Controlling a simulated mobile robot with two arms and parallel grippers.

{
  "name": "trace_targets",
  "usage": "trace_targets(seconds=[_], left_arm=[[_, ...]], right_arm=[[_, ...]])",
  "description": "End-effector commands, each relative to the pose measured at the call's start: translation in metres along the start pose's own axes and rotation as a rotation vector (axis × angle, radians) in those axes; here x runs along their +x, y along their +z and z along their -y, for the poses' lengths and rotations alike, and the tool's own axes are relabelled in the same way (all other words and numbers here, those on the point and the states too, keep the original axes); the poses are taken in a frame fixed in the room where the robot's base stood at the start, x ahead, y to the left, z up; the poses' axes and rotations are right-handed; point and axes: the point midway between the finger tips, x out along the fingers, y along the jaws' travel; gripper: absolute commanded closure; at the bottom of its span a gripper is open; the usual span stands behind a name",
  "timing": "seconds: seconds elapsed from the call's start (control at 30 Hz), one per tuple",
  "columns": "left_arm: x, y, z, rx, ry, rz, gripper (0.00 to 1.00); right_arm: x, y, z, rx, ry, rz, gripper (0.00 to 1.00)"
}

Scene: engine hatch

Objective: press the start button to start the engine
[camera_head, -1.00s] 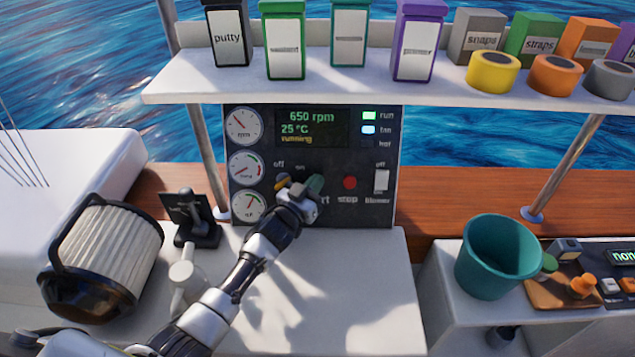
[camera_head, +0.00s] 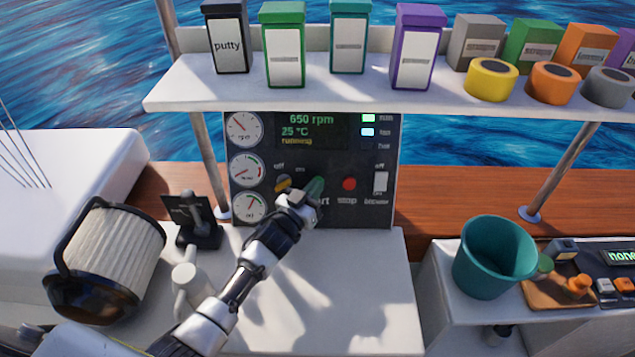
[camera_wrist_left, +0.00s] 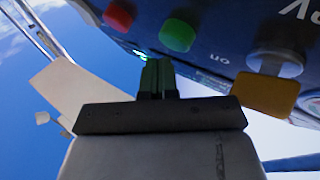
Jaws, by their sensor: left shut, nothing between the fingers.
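The dark engine panel (camera_head: 340,215) stands upright under the shelf. Its display (camera_head: 311,131) reads 650 rpm, 25 °C and running. The green start button shows clearly in the left wrist view (camera_wrist_left: 178,35); in the head view my fingers overlap its area. The red stop button (camera_head: 349,184) is to its right, and the yellow key switch (camera_head: 283,182) to its left. My left gripper (camera_head: 314,188) is shut and empty in front of the start button. In the left wrist view its fingertips (camera_wrist_left: 157,66) appear apart from the button. My right gripper is not in view.
A white shelf (camera_head: 300,94) with boxes and tape rolls hangs above the panel. A pleated filter (camera_head: 115,247), a black lever (camera_head: 197,222) and a white mug-like item (camera_head: 187,280) stand left. A teal bucket (camera_head: 494,258) stands right.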

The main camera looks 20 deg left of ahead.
Motion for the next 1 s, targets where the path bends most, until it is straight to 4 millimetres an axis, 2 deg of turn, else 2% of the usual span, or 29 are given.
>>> trace_targets(seconds=[0.1,0.4,1.0], left_arm=[[-0.008,-0.011,-0.007,-0.003,0.0,0.001,1.0],[-0.028,-0.024,-0.021,-0.003,0.0,0.001,1.0],[-0.032,-0.024,-0.024,-0.001,0.0,0.0,1.0]], right_arm=[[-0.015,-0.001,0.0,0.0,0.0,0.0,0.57],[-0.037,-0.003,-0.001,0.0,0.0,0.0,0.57],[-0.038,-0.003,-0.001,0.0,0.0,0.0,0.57]])
